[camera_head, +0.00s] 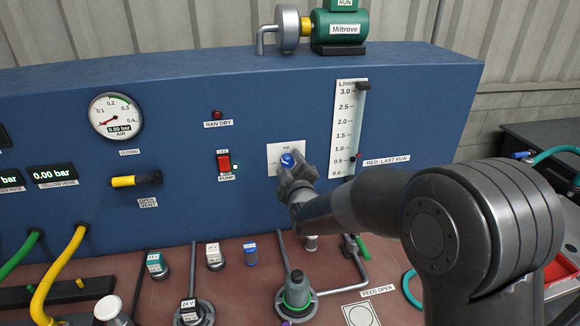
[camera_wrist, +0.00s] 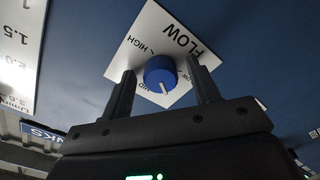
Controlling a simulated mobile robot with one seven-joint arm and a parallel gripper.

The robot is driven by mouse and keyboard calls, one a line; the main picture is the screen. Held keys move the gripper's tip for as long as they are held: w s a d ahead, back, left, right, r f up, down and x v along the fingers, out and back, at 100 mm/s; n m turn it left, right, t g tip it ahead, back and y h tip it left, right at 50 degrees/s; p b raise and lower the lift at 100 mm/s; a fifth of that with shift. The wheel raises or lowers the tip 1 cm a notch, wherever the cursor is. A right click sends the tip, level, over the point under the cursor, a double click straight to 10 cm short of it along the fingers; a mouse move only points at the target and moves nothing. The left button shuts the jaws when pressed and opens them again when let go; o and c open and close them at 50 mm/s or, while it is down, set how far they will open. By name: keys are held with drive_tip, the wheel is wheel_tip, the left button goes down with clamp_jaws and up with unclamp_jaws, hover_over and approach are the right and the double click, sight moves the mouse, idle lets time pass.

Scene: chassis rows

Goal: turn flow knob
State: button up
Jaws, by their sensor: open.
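The flow knob (camera_wrist: 160,74) is a round blue knob with a white pointer line. It sits on a white label plate (camera_wrist: 150,30) reading FLOW, with HIGH among its marks. In the head view the knob (camera_head: 288,159) shows on the blue panel, partly hidden by my gripper (camera_head: 294,172). In the wrist view my gripper (camera_wrist: 163,84) is open, with one finger on each side of the knob. I cannot tell whether the fingers touch it.
A flow scale (camera_head: 346,130) in L/min stands right of the knob, its red marker near the low end. A red pump switch (camera_head: 224,162) and yellow-handled vent lever (camera_head: 135,180) are to the left. Below, several fittings and pipes stand on the brown bench (camera_head: 235,290).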

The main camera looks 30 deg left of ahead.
drive_tip(key=c, duration=1)
drive_tip(key=shift+o, duration=0.2)
drive_tip(key=shift+m, duration=0.4)
drive_tip(key=m, duration=0.3)
drive_tip(key=shift+m, duration=0.4)
drive_tip(key=m, duration=0.4)
drive_tip(key=shift+s+f+m, duration=0.1)
drive_tip(key=shift+m, duration=0.2)
drive_tip(key=m, duration=0.4)
drive_tip(key=shift+a+m, duration=0.1)
drive_tip(key=shift+m, duration=0.2)
drive_tip(key=m, duration=0.4)
drive_tip(key=shift+s+a+m, duration=0.1)
drive_tip(key=shift+s+m, duration=0.05)
drive_tip(key=shift+m, duration=0.15)
